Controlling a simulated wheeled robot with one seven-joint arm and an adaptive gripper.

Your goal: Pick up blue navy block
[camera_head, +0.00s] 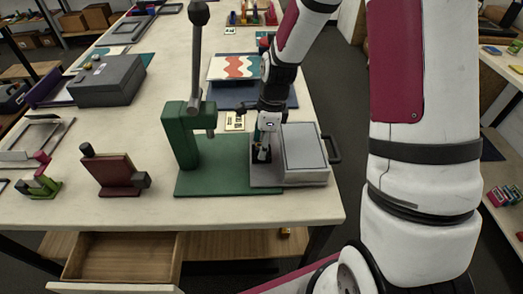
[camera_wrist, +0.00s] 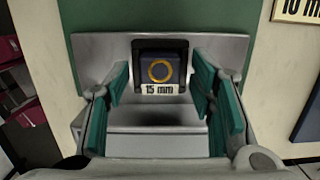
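The navy block (camera_wrist: 160,56) sits in a dark square recess of a grey holder (camera_wrist: 105,50) in the wrist view. A yellow-gold ring marks its top face, and a "15 mm" label (camera_wrist: 160,89) lies just in front of it. My gripper (camera_wrist: 162,95) is open, with teal finger pads apart on either side of the recess and nothing between them. In the head view my gripper (camera_head: 262,153) points down at the left part of the grey holder (camera_head: 266,181). The block cannot be made out there.
A green lever press (camera_head: 181,140) stands close to the left of my gripper. A grey lidded box (camera_head: 304,148) with a dark handle is at its right. A maroon block fixture (camera_head: 112,172) and a dark grey case (camera_head: 108,82) stand farther left. An open drawer (camera_head: 122,258) is below the table's front edge.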

